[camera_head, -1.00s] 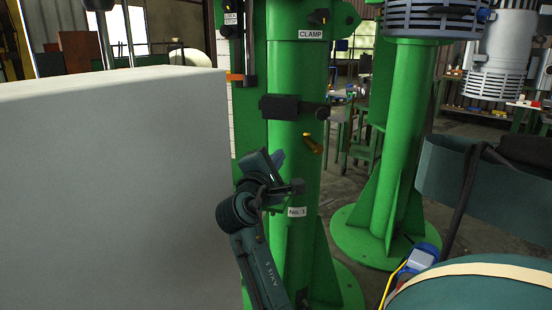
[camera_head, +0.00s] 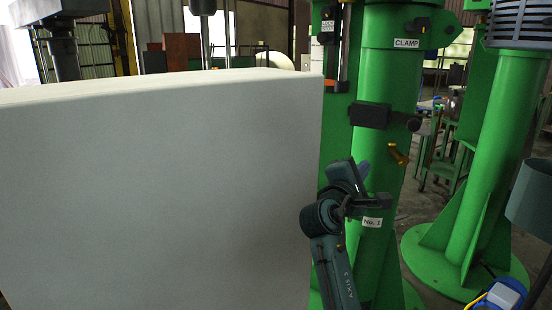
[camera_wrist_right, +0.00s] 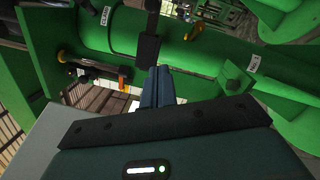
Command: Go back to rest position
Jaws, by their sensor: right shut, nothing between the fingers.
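My right gripper (camera_head: 363,172) is in front of the green clamp column (camera_head: 393,75) in the head view, low and right of centre. Its fingers are together with nothing between them. The right wrist view shows the closed blue-grey fingers (camera_wrist_right: 157,88) pointing toward the same column (camera_wrist_right: 195,58), apart from or touching it I cannot tell. The column carries a CLAMP label, a black block (camera_head: 369,115), a brass-coloured handle (camera_head: 398,154) and a small label reading No. 1 or similar. My left gripper is not in view.
A large pale box-shaped block (camera_head: 160,190) fills the left, close beside my right arm. A second green column (camera_head: 495,140) with a flanged base stands at the right. A blue-and-white item (camera_head: 505,296) is at the lower right. Open floor shows between the columns.

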